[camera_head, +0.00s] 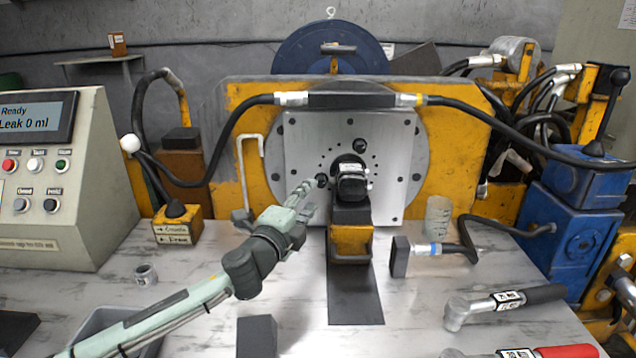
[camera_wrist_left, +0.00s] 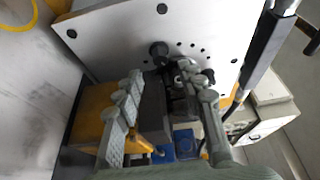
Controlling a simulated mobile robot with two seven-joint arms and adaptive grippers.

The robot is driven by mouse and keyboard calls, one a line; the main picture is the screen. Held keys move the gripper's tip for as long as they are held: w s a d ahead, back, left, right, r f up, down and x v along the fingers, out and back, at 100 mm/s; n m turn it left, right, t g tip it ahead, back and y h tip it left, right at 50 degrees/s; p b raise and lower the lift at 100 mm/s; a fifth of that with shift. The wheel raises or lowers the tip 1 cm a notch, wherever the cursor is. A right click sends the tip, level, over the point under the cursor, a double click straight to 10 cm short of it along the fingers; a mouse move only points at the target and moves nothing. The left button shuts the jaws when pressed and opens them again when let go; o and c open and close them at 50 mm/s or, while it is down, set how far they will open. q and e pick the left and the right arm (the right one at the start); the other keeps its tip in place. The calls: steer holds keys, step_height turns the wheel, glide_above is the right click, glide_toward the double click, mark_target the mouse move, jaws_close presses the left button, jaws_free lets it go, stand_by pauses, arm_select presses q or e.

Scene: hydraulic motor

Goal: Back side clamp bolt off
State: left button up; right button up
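The dark hydraulic motor (camera_head: 352,183) sits on a yellow and black stand (camera_head: 350,240) against the silver mounting plate (camera_head: 396,175). One black clamp bolt (camera_head: 322,180) is left of the motor and another (camera_head: 360,146) is above it. Which one the task calls the back side is not clear. My left gripper (camera_head: 310,187) reaches in from the left, close to the left bolt. In the left wrist view my left gripper (camera_wrist_left: 160,72) has its fingers apart, with a black bolt head (camera_wrist_left: 160,50) just beyond and between the tips. Contact cannot be told. My right gripper is not visible.
A black hose arches over the plate. A grey block (camera_head: 400,257) and a hose fitting (camera_head: 440,249) lie right of the stand. A torque tool (camera_head: 505,303) lies at front right, a grey tray (camera_head: 105,322) at front left. A control console (camera_head: 50,180) stands at left.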

mark_target(321, 184)
arm_select(q)
steer(key=x, duration=0.6)
steer(key=shift+c, duration=0.3)
jaws_close()
